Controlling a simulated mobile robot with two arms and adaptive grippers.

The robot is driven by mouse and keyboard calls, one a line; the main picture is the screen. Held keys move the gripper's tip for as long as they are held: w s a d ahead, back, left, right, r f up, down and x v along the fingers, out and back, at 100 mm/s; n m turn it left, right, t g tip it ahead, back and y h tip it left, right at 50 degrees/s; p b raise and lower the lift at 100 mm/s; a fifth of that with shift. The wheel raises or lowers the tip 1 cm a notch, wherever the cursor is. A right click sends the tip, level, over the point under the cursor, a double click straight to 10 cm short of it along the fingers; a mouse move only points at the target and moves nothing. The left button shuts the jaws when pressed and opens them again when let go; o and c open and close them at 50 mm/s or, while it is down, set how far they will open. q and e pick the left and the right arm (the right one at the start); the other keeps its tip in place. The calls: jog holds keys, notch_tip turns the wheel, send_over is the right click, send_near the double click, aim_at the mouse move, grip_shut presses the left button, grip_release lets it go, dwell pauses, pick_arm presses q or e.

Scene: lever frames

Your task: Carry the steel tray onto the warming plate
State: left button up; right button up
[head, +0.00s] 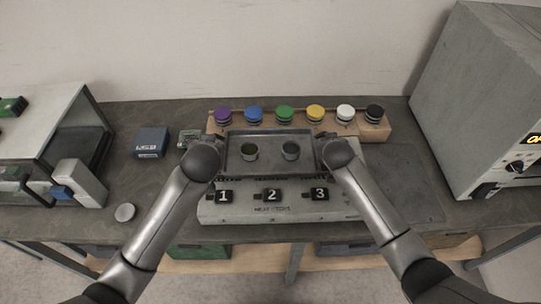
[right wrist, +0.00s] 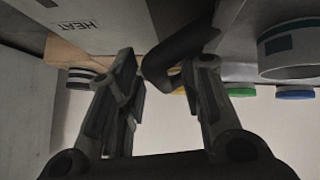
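I cannot tell whether tray and plate touch. My right gripper (right wrist: 168,75) has its fingers either side of the tray's dark curved handle (right wrist: 180,55) and looks shut on it. My left gripper (head: 187,140) is at the tray's left end; its fingers are mostly hidden by my wrist.
A wooden rack (head: 381,130) with several coloured lids stands behind the tray. Blocks numbered 1, 2 and 3 (head: 272,195) sit at the plate's front. A blue box (head: 151,141) and a round disc (head: 125,212) lie left. A large grey appliance (head: 470,90) stands right.

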jog(key=v, duration=1.2)
jog(key=shift+f, duration=0.15)
